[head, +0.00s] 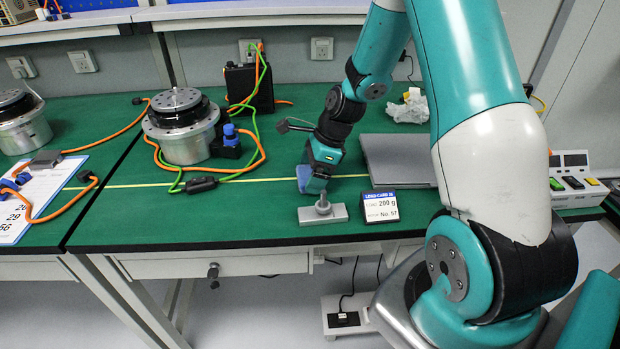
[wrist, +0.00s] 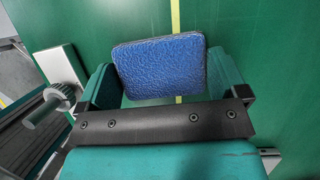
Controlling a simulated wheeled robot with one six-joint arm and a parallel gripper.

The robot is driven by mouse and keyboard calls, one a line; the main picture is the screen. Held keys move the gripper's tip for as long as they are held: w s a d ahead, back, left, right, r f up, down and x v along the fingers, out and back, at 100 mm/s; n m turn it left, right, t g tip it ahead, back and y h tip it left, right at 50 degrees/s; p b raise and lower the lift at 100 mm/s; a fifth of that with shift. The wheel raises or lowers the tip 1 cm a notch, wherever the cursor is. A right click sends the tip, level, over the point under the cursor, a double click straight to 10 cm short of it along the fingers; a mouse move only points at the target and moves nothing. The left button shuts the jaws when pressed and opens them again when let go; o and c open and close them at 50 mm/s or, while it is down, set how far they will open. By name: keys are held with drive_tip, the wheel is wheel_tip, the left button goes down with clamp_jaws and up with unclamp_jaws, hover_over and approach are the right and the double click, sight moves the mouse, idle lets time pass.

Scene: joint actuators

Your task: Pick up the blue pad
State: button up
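The blue pad (wrist: 158,66) is a rounded, textured square and lies between the two teal fingers of my gripper (wrist: 164,82) in the wrist view. The left finger adjoins its left edge and the right finger adjoins its right edge, so my gripper appears shut on it. In the head view my gripper (head: 320,168) points down low over the green table, and the blue pad (head: 303,178) shows partly at its left side. Whether the pad touches the table cannot be told.
A grey metal block with a knob (head: 323,211) stands close in front of my gripper. A small sign (head: 379,206) and a grey flat case (head: 400,160) are to the right. A round silver actuator (head: 182,130) with orange and green cables stands to the left on the green table (head: 130,222).

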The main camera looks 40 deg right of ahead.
drive_tip(key=c, duration=0.3)
drive_tip(key=shift+c, duration=0.2)
drive_tip(key=shift+r, duration=0.15)
wheel_tip(320, 180, up, 20)
drive_tip(key=p, duration=0.3)
drive_tip(key=shift+p, duration=0.35)
drive_tip(key=shift+o, duration=0.6)
drive_tip(key=shift+f, duration=0.2)
drive_tip(key=shift+c, duration=0.2)
